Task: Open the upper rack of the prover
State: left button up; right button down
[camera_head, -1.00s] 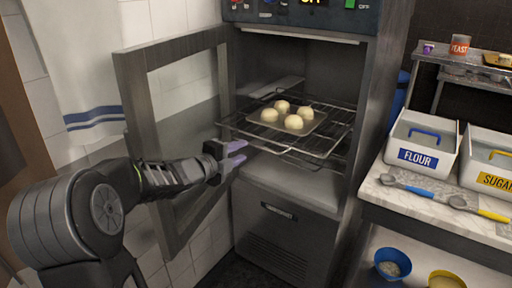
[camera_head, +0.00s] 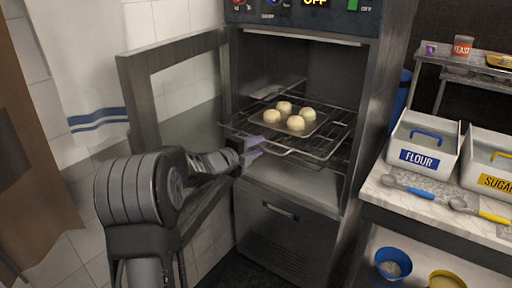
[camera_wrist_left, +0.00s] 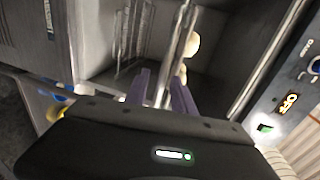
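The prover (camera_head: 292,190) stands with its framed door (camera_head: 145,95) swung open to the left. Its upper rack (camera_head: 338,131) is a wire shelf that projects somewhat from the cavity. It bears a tray (camera_head: 284,118) with several dough balls (camera_head: 296,123). My left gripper (camera_head: 256,148), with purple fingers, is open at the front left edge of the racks. In the left wrist view the gripper (camera_wrist_left: 160,77) has its fingers apart, with a rack bar (camera_wrist_left: 178,45) running up from between them. Contact cannot be told. My right gripper is not in view.
A second wire rack (camera_head: 305,160) lies just below the upper one. The open door stands close beside my left arm. At the right, a counter (camera_head: 410,203) holds a flour bin (camera_head: 423,158), a sugar bin (camera_head: 487,178) and scoops.

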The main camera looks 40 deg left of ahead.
pick_arm(q)
grip_shut()
dwell(1.2)
